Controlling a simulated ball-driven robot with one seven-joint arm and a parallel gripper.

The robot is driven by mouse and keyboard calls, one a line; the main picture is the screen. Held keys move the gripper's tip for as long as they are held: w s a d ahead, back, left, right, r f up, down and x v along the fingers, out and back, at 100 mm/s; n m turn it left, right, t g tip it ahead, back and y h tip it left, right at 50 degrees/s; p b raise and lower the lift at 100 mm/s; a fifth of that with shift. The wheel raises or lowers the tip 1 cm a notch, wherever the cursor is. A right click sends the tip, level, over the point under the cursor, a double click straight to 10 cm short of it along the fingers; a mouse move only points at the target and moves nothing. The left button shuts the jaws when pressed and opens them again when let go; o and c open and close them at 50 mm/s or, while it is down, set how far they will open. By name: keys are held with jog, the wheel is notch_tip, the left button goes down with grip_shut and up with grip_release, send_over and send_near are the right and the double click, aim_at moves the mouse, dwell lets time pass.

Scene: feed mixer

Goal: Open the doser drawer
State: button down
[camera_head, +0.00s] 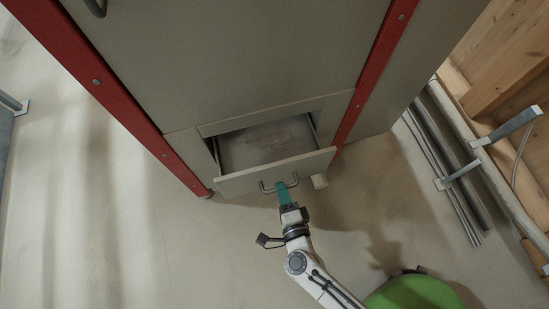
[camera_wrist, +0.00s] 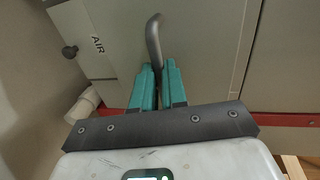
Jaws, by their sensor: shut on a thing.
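The doser drawer (camera_head: 232,184) is a grey drawer low in the front of the grey cabinet. It stands partly pulled out, and its inside shows grey and powdery. A dark bent handle (camera_head: 267,189) is fixed on its front; it also shows in the wrist view (camera_wrist: 154,40). My gripper (camera_head: 281,186) has teal fingers and is shut on the handle, with the bar between the fingers in the wrist view (camera_wrist: 158,75). The part of the handle between the fingers is hidden.
Red posts (camera_head: 369,75) flank the cabinet. Pipes (camera_head: 452,165) and a wooden wall (camera_head: 505,60) stand at the right. The floor (camera_head: 150,250) in front and left is clear.

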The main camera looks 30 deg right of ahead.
jog(key=f+b+v, duration=0.1)
jog(key=f+v, duration=0.1)
jog(key=v, duration=1)
jog(key=shift+s+f, duration=0.2)
jog(key=shift+a, duration=0.1)
jog(key=c, duration=1.2)
grip_release()
jog(key=shift+o, duration=0.2)
jog(key=v, duration=0.7)
jog(key=shift+s+p, duration=0.25)
jog(key=shift+p, duration=0.1)
